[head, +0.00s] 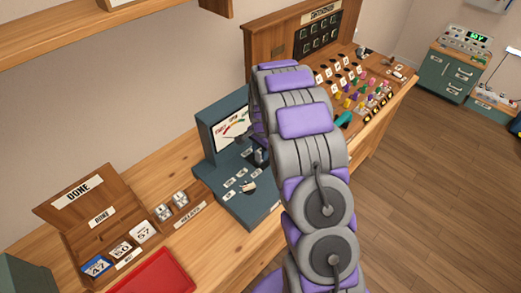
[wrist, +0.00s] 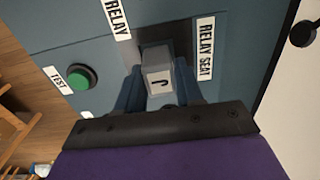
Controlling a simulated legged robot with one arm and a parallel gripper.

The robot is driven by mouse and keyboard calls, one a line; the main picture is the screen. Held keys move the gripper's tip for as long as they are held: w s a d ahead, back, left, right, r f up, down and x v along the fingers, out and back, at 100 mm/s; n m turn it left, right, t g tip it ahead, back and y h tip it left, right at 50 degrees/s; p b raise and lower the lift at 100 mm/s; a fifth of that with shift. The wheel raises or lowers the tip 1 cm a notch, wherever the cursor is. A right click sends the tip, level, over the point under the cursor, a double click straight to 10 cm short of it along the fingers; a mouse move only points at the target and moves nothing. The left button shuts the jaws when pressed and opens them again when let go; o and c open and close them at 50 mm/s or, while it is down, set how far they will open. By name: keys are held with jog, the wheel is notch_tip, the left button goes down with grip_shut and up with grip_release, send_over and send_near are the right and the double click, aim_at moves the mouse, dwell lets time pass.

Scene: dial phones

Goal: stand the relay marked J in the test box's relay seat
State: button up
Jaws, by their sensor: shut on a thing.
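The relay marked J (wrist: 158,82) is a small grey block with a pale face in the wrist view. My gripper (wrist: 157,94) is shut on it, one blue-grey finger on each side. The relay is at the test box's panel, beside the RELAY SEAT label (wrist: 205,48). The relay and fingers cover the seat, so I cannot tell whether the relay is in it or just above it. In the head view the blue-grey test box (head: 246,205) stands on the bench, and my arm hides part of it and most of the gripper.
A green TEST button (wrist: 82,77) is left of the relay. On the bench, two relays (head: 180,198) stand in a wooden holder, near a DONE box (head: 95,215) and a red tray (head: 155,278). A switchboard (head: 350,80) stands behind my arm.

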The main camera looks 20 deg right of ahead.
jog(key=shift+f, duration=0.15)
jog(key=o, duration=1.3)
jog(key=shift+r+p, duration=1.5)
jog(key=shift+r, duration=2.25)
jog(key=shift+r, duration=0.1)
